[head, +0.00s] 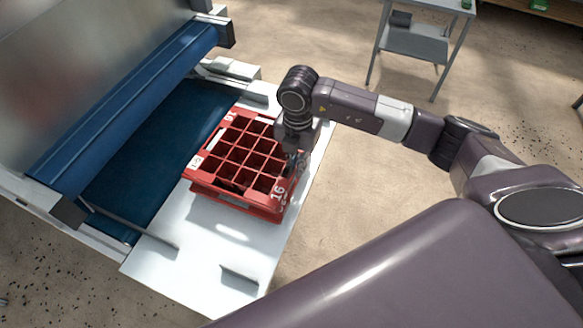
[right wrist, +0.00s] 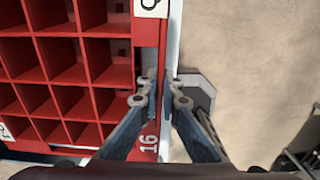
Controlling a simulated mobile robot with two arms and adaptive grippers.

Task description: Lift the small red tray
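The small red tray (head: 236,206) is a crate with a grid of square compartments, white labels and the number 16 on one side. It rests on the white table surface beside the blue belt. My right gripper (head: 291,163) points down at the tray's right side. In the right wrist view, the tray (right wrist: 119,47) fills the left part, and the right gripper (right wrist: 160,92) has its fingers close together on either side of the tray's outer wall, seemingly closed on it. The fingertips are partly hidden. My left gripper is not in view.
A machine with a blue roller (head: 130,110) and a blue belt (head: 150,150) stands left of the tray. The white table (head: 205,262) has bare room in front. A grey metal stand (head: 415,42) is at the back right, with open floor between.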

